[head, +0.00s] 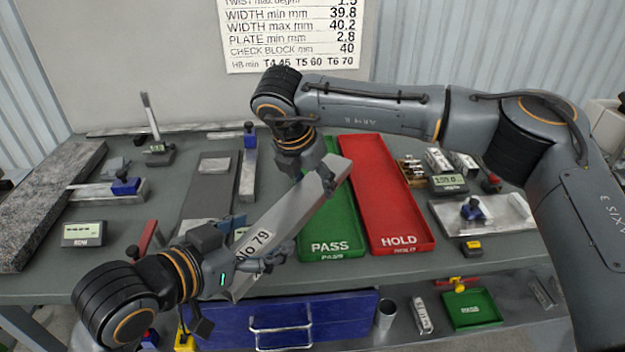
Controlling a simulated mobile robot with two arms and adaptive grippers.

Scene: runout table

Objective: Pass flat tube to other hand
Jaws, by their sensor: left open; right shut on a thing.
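The flat tube (296,213) is a long pale-grey metal bar with a label reading "No 79". It slants from upper right to lower left above the table's front part. My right gripper (318,176) comes from above and is shut on the tube near its upper end; its fingertips are largely hidden. My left gripper (262,249) is open at the tube's lower end by the label. Its fingers are close to the tube there; whether they touch it I cannot tell.
A green PASS tray (340,222) and a red HOLD tray (385,190) lie behind and right of the tube. A granite slab (45,200) and gauges fill the table's left; blocks and a grey display (449,184) stand right. A blue drawer case (345,312) is below.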

